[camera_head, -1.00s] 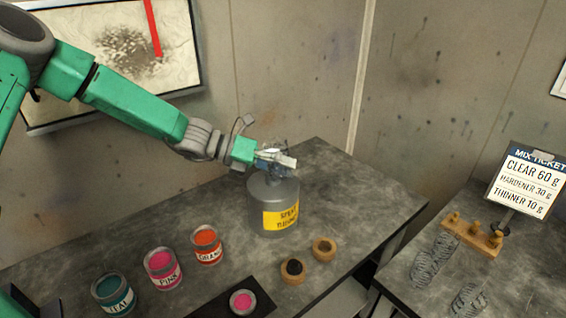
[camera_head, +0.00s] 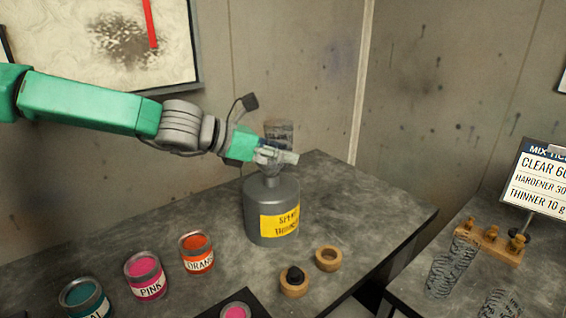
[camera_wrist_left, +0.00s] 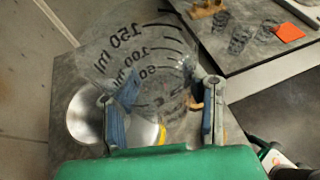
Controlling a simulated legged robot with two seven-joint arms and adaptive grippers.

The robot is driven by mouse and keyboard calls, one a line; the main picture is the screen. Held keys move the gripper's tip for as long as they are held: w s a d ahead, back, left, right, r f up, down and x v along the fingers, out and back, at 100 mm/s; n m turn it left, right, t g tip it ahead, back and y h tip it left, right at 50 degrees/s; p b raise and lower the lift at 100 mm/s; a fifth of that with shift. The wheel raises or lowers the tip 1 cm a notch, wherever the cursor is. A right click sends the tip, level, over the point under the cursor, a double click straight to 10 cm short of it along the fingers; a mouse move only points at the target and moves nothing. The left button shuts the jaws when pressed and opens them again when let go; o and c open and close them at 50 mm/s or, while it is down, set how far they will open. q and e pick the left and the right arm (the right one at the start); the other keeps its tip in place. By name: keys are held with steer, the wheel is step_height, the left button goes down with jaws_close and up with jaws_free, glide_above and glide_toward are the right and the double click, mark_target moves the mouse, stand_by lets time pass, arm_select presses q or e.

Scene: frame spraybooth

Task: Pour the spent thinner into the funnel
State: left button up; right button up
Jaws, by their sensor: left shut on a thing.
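My left gripper (camera_head: 275,154) is shut on a clear graduated cup (camera_head: 279,131), whose rim rises above the fingers. Just below stands a grey can (camera_head: 257,216) with a yellow spent thinner label. The can's narrow top lies right under the gripper, and I cannot clearly tell the funnel from it. A shiny round metal surface (camera_wrist_left: 84,118) shows below the cup in the wrist view. My right gripper is not seen.
Open teal (camera_head: 84,300), pink (camera_head: 146,277) and orange (camera_head: 197,254) paint tins stand at front left. A second table at right holds clear cups (camera_head: 440,275), a wooden rack (camera_head: 490,245) and a mix ticket (camera_head: 540,180).

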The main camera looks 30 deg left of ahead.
mark_target(283, 135)
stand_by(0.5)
arm_select(q)
step_height(283, 135, up, 4)
steer(key=p, duration=0.4)
steer(key=shift+r, duration=0.1)
steer(key=d+f+n+t+y+b, duration=0.1)
steer(key=d+f+n+y+b, duration=0.1)
steer(key=f, duration=0.3)
steer(key=d+f+n+t+y+b, duration=0.1)
steer(key=d+f+n+y+b, duration=0.1)
steer(key=f+b, duration=0.3)
steer(key=s+d+f+n+t+y+b, duration=0.1)
steer(key=d+f+n+y+b, duration=0.1)
steer(key=f, duration=0.4)
steer(key=shift+f+n+y+b, duration=0.15)
steer(key=shift+n+y+b, duration=0.65)
steer(key=shift+y+b, duration=0.35)
